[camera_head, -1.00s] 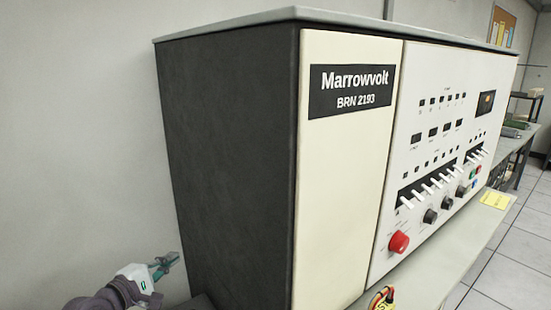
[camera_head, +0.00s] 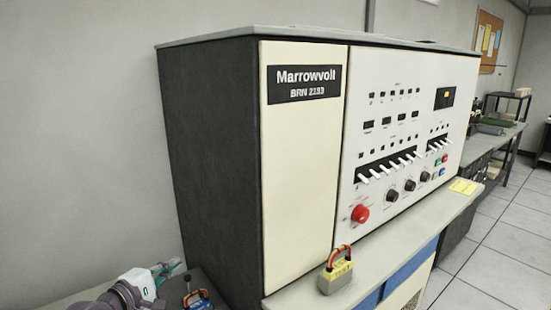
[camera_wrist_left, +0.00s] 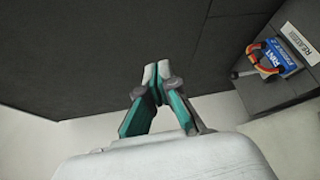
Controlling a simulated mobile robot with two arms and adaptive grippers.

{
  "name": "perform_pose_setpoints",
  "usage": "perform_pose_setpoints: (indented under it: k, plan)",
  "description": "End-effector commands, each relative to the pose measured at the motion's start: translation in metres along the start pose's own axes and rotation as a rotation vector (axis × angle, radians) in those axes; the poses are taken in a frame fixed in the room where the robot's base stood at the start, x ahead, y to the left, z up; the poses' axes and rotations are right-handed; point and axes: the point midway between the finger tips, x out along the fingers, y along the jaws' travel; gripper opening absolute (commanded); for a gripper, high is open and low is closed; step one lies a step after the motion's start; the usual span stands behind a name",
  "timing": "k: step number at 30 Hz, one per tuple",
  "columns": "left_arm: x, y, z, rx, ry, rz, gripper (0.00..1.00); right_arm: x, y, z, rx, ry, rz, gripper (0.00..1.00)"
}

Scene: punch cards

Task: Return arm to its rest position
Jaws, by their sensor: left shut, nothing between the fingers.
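My left gripper (camera_head: 170,268) is at the lower left in the head view, beside the dark side of the machine cabinet (camera_head: 210,170). In the left wrist view the left gripper (camera_wrist_left: 157,72) has its two fingertips together, shut and empty, in front of a dark panel (camera_wrist_left: 110,50). The fingers show teal linkages. The head view shows the arm low, with its white wrist part in front of the grey wall. My right gripper is in neither view.
Floor (camera_head: 500,250) is open at right.

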Motion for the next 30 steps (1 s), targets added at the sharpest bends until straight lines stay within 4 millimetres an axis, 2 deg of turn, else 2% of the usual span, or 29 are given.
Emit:
perform_pose_setpoints:
  k: [10,17,20,24,30]
  plan:
    - [-0.013,-0.055,0.025,0.202,-0.015,-0.137,0.00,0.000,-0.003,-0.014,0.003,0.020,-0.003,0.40]
    - [-0.043,-0.123,0.055,0.470,-0.059,-0.318,0.00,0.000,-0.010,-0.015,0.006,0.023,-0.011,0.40]
    - [-0.067,-0.161,0.071,0.634,-0.099,-0.429,0.00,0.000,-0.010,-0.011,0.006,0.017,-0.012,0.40]
    - [-0.117,-0.213,0.094,0.895,-0.188,-0.613,0.00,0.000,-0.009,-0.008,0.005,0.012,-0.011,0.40]
    - [-0.181,-0.254,0.113,1.153,-0.321,-0.816,0.00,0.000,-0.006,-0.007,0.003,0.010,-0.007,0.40]
